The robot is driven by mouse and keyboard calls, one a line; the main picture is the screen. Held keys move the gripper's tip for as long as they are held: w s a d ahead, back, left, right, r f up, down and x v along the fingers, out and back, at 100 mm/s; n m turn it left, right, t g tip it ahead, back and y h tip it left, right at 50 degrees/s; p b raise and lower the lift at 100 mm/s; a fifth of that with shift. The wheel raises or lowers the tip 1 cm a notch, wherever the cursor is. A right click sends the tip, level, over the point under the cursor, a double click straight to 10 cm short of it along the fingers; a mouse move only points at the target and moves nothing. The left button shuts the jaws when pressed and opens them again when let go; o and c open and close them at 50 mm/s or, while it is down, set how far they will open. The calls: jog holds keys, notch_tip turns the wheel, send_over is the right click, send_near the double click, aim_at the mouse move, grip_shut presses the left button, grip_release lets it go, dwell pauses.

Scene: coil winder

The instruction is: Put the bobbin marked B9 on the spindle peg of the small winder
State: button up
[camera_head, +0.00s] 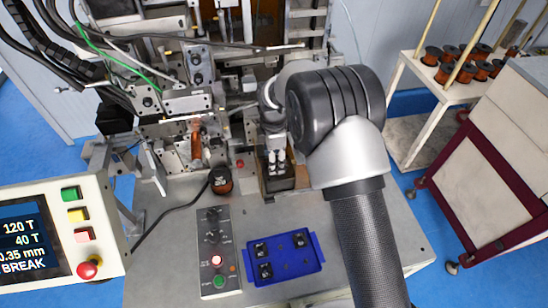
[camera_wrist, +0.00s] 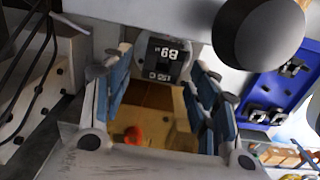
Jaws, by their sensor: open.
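My gripper (camera_wrist: 163,58) is open, its two blue-padded fingers apart. The bobbin marked B9 (camera_wrist: 168,52), with a black label also reading 155 C, shows upside down in the wrist view, at the gap between the fingertips. I see no clear contact with either finger. In the head view my gripper (camera_head: 277,158) is low over a dark box-like part (camera_head: 281,184) at the front of the winder (camera_head: 190,100); B9 cannot be made out there. I cannot tell the spindle peg for sure in either view.
A blue tray (camera_head: 252,280) with several black pieces lies on the bench, right of a button panel (camera_head: 213,255). A dark copper-wound spool (camera_head: 221,181) stands left of my gripper. A control screen (camera_head: 60,235) is at left. A cart (camera_head: 405,75) at right holds several copper spools.

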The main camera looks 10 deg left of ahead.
notch_tip(320, 180, up, 12)
dwell(0.5)
dwell(0.3)
jog(key=s+d+r+m+t+b, duration=0.1)
jog(key=s+d+r+m+b, duration=0.2)
jog(key=s+d+r+m, duration=0.35)
jog(key=s+d+r+m+t+b, duration=0.1)
jog(key=s+d+r+m+b, duration=0.25)
jog(key=d, duration=0.65)
jog(key=s+d+f+m+t+b, duration=0.1)
jog(key=s+d+f+m+b, duration=0.1)
jog(key=s, duration=0.4)
jog(key=s+d+f+m+b, duration=0.2)
jog(key=s+d+f+m, duration=0.1)
jog(key=s+d+m, duration=0.2)
jog(key=s+d+f+m+t+b, duration=0.1)
jog(key=s+d+f+m+b, duration=0.1)
jog(key=s+m, duration=0.4)
jog(key=shift+s+d+f+t+b, duration=0.35)
jog(key=shift+s+d+f, duration=0.2)
jog(key=shift+s+d, duration=0.6)
